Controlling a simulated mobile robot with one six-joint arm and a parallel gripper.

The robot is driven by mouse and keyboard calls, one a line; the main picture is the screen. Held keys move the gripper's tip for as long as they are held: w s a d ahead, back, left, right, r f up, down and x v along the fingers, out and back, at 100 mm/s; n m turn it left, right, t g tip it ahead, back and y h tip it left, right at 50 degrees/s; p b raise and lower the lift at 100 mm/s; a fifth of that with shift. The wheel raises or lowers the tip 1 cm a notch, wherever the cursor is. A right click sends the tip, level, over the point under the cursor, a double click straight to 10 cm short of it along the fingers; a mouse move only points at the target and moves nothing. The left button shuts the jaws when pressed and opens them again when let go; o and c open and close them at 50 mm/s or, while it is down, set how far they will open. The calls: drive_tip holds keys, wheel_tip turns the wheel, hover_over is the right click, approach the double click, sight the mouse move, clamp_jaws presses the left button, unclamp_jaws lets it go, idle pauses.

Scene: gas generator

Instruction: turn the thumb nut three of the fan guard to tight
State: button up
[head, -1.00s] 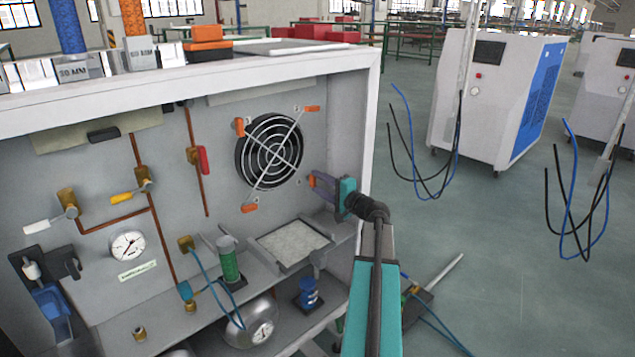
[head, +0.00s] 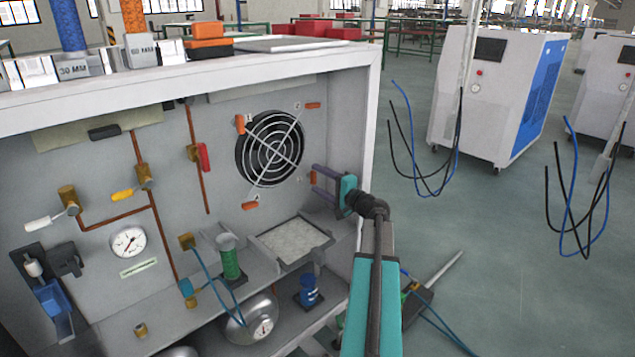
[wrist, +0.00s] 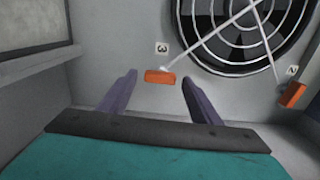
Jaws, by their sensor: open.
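The fan guard (head: 270,148) is a round wire grille over a dark fan on the panel, with orange thumb nuts around it. Thumb nut three (wrist: 160,77) is an orange bar beside a label 3 in the wrist view. It lies roughly level there, below the guard's rim (wrist: 240,72). My gripper (head: 314,180) is open, at the lower right of the guard in the head view. In the wrist view, its purple fingers (wrist: 157,82) stand on either side of nut three, with visible gaps. I cannot tell how far the tips are from the panel.
Another orange nut (wrist: 292,95) by label 2 is at the right in the wrist view. The cabinet's side wall (head: 350,120) stands close to my gripper. A shallow tray (head: 262,246) and a green cylinder (head: 230,262) are below.

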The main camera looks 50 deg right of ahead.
drive_tip(key=s+a+p, duration=0.1)
drive_tip(key=s+p, duration=0.1)
drive_tip(key=s, duration=1.1)
drive_tip(key=shift+s, duration=0.35)
